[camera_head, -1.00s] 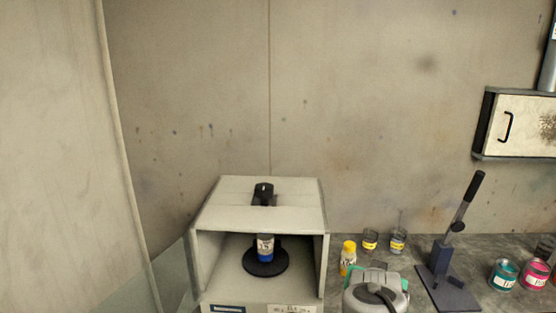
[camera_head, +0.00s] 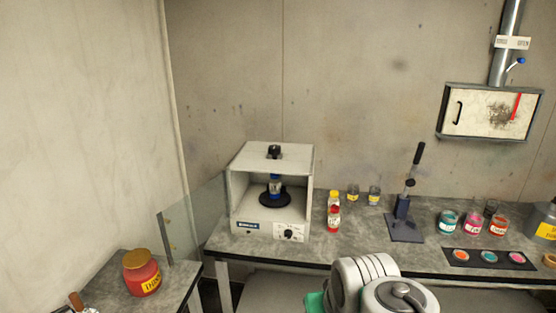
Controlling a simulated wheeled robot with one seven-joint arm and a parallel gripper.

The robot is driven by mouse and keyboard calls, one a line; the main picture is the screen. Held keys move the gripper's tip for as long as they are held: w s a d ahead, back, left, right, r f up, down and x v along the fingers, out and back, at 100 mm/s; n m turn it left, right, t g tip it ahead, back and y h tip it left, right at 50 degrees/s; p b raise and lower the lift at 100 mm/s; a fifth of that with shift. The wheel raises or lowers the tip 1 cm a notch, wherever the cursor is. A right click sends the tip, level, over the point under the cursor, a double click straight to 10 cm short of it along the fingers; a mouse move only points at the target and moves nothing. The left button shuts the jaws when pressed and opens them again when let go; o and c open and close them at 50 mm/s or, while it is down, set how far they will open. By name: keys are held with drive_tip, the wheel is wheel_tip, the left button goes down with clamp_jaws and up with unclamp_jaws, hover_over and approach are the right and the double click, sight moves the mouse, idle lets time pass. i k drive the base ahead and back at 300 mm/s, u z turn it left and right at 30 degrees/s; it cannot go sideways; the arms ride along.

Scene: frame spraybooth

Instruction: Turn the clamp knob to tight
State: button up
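A pale, box-shaped machine (camera_head: 299,190) with an open front stands on the grey bench at centre. A black knob (camera_head: 274,152) sits on its top; it looks like the clamp knob, but I cannot read its setting. Inside, a small blue-and-white can (camera_head: 275,182) stands upright on a round black base (camera_head: 275,199), below the top knob. A black dial (camera_head: 289,234) is on the lower right of the front panel. White-grey links of my arm show at the bottom, in front of the bench; my gripper is out of the picture.
Right of the machine stand a yellow-and-red bottle (camera_head: 334,214), small jars, a lever press (camera_head: 406,218) and several paint cans. A clear panel (camera_head: 193,222) stands left of it. A red jar (camera_head: 142,272) is on the left table.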

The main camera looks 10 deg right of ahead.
sight(275, 149)
drive_tip(key=u, duration=0.75)
drive_tip(key=i, duration=0.95)
drive_tip(key=z, duration=0.25)
